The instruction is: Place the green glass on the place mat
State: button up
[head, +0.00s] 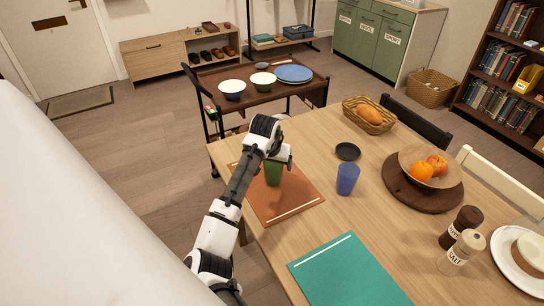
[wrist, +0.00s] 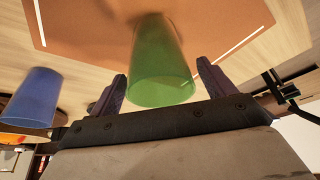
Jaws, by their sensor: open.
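The green glass (head: 273,174) stands upright on the orange-brown place mat (head: 291,201) near the table's left edge. In the wrist view the green glass (wrist: 162,60) has its base on the place mat (wrist: 90,22) and its open rim toward me. My gripper (head: 276,160) is above and around the glass's upper part in the head view. In the wrist view my gripper (wrist: 162,70) is open, one finger on each side of the glass, with visible gaps. The gripper partly hides the glass's top in the head view.
A blue glass (head: 347,179) stands right of the mat, near a small black dish (head: 348,151). A teal mat (head: 348,272) lies at the front. A fruit bowl (head: 430,166), bread basket (head: 369,115) and shakers (head: 461,252) occupy the right side. A cart with bowls (head: 262,98) stands behind.

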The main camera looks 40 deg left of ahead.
jog(key=b+v, duration=0.2)
jog(key=v, duration=0.9)
jog(key=shift+s+b, duration=0.2)
jog(key=shift+b, duration=0.2)
